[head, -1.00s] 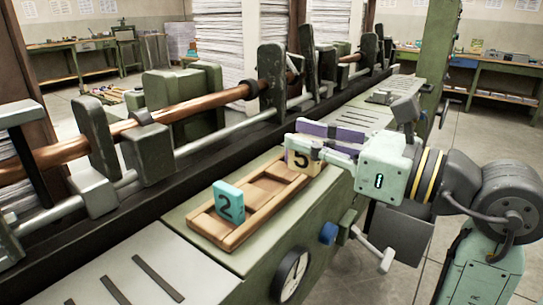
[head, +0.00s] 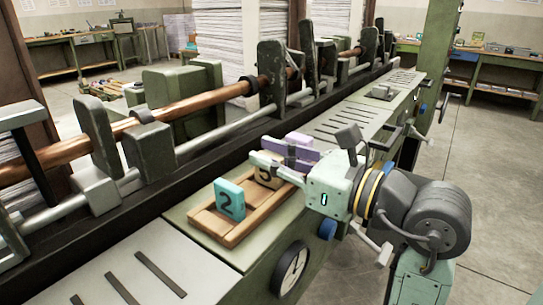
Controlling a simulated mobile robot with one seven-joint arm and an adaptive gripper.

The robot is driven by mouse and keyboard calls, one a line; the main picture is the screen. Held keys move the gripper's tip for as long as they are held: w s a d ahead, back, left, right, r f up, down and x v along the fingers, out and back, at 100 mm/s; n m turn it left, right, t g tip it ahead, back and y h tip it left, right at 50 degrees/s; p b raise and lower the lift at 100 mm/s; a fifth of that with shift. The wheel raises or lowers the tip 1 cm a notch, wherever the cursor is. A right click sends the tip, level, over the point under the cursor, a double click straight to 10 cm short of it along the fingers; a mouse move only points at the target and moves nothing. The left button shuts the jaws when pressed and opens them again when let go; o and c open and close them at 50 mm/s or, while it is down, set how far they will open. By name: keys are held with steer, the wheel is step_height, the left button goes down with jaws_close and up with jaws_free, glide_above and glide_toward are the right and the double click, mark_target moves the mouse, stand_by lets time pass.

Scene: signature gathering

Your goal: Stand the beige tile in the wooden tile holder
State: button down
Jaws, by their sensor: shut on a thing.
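The beige tile (head: 266,177) is marked with a dark 5, partly covered by a finger. My gripper (head: 271,162) is shut on it and reaches in from the right. The tile is upright, over or in the far part of the wooden tile holder (head: 240,236). I cannot tell whether it touches the holder's floor. A teal tile (head: 229,200) marked 2 stands in the near left part of the holder. A lilac piece (head: 300,139) shows at my gripper, behind its fingers.
The holder lies on a green machine bed (head: 187,213). A copper-coloured roller (head: 190,105) and dark upright brackets (head: 271,75) stand behind it. A round dial (head: 291,270) and a blue knob (head: 327,229) are on the bed's front side.

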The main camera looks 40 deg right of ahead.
steer(key=c, duration=1.5)
jaws_free()
steer(key=shift+f, duration=0.1)
steer(key=shift+c, duration=0.2)
steer(key=shift+r, duration=0.25)
steer(key=b+v, duration=0.2)
steer(key=v, duration=1)
steer(key=shift+f, duration=0.1)
